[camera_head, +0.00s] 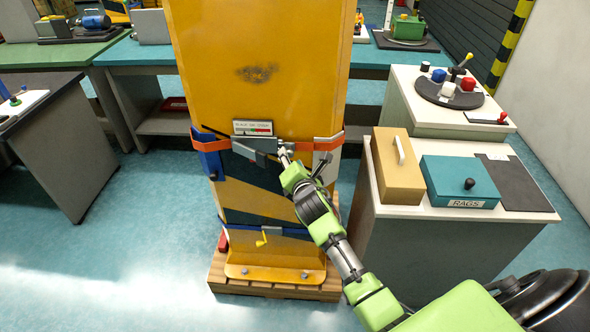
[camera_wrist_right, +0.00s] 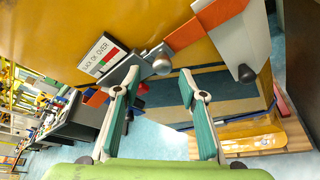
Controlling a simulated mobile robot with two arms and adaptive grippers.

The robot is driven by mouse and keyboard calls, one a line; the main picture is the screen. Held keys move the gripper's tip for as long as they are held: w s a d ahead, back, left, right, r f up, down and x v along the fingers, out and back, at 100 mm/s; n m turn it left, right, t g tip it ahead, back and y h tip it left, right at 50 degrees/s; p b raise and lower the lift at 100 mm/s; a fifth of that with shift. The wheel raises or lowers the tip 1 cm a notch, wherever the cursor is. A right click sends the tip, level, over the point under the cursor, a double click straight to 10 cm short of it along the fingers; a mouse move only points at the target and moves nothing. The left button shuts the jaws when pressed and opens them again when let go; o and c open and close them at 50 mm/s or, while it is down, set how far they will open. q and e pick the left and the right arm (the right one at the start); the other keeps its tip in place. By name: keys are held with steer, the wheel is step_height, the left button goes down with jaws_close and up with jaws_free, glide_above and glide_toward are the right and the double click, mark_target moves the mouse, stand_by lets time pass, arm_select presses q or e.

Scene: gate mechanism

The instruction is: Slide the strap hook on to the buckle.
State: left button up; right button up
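An orange strap (camera_head: 326,144) runs across the front of a tall yellow cabinet (camera_head: 260,75). A grey metal buckle (camera_head: 256,146) sits at the strap's middle, under a "SLACK OK OVER" gauge label (camera_head: 253,128). In the right wrist view the strap (camera_wrist_right: 190,32) comes from the upper right to grey metal parts with a round silver knob (camera_wrist_right: 161,62). I cannot tell the hook apart from the buckle there. My right gripper (camera_head: 285,155) is at the buckle's right end. In the wrist view its fingers (camera_wrist_right: 158,78) are apart, with the knob beyond and between the tips. My left gripper is not in view.
A blue plate (camera_head: 210,162) and a pale plate (camera_head: 327,158) with a dark knob flank the buckle. The cabinet stands on a wooden pallet (camera_head: 276,292). A bench with a tan box (camera_head: 396,170) and teal rags box (camera_head: 459,183) is at right. Floor at left is clear.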

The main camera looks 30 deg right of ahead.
steer(key=v, duration=0.6)
steer(key=shift+s+a, duration=0.15)
steer(key=shift+s, duration=0.1)
steer(key=s+a+f+m+g+y, duration=0.1)
steer(key=s+a+f+m+g, duration=0.15)
steer(key=s+f, duration=0.7)
steer(key=s+a+f+m+g+y, duration=0.1)
steer(key=s+f+m+g, duration=0.2)
steer(key=f, duration=1.3)
steer(key=s+a+f+m+g+y, duration=0.15)
steer(key=s+f+m, duration=0.4)
steer(key=f, duration=0.75)
steer(key=s+f+m+g, duration=0.2)
steer(key=s+f, duration=0.3)
steer(key=s, duration=0.7)
steer(key=s+a+f+m+g+b, duration=0.1)
steer(key=s+f+m, duration=0.3)
steer(key=s, duration=0.8)
steer(key=s+a+f+m+g, duration=0.1)
steer(key=s+f+m+g, duration=0.2)
steer(key=s+f, duration=0.5)
steer(key=s+m, duration=0.1)
steer(key=s, duration=0.3)
steer(key=shift+s, duration=0.35)
